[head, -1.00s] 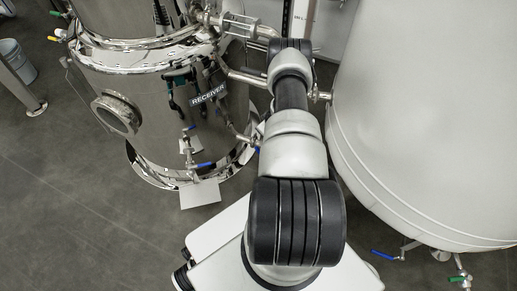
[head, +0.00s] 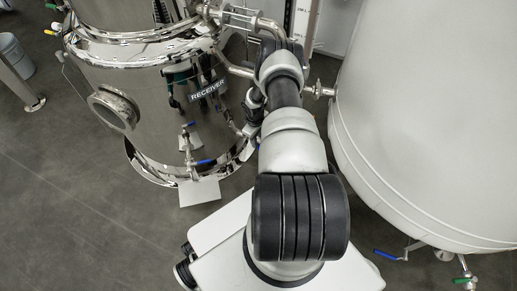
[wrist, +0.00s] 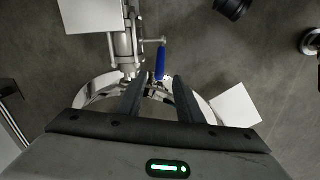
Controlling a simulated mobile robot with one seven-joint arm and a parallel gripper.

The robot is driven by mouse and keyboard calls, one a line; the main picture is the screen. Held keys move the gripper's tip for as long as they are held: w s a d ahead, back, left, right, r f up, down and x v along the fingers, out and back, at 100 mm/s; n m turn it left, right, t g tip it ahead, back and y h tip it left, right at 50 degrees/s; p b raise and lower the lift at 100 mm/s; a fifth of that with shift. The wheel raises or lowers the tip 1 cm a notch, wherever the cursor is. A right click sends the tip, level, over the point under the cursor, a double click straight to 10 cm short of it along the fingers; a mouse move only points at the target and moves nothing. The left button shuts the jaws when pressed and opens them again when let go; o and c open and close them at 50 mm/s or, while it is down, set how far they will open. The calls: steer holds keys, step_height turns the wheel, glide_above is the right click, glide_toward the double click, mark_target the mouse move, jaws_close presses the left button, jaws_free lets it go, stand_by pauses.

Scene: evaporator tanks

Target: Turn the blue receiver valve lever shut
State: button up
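The wrist view shows a blue valve lever (wrist: 160,62) on a metal valve and pipe (wrist: 125,45). My gripper (wrist: 160,82) is open, with its two dark fingers apart. The lever's near end appears in line with the gap between the fingertips; contact does not show. In the head view the shiny receiver tank (head: 160,115) bears a "RECEIVER" label (head: 207,91). A blue lever (head: 203,162) shows on the small valve at its lower front. My arm hides part of the tank's right side, and my fingers are not clear there.
A large white tank (head: 425,130) stands close on the right, with a blue lever (head: 384,254) and a green one (head: 462,280) below it. Metal pipes (head: 240,20) cross behind my arm. Open floor (head: 80,215) lies at the lower left.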

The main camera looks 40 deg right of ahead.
steer(key=f, duration=0.2)
steer(key=f+b, duration=0.1)
steer(key=f, duration=0.2)
steer(key=f+b, duration=0.1)
steer(key=f, duration=0.1)
steer(key=shift+w+d+f, duration=0.15)
steer(key=shift+d, duration=0.2)
jaws_close()
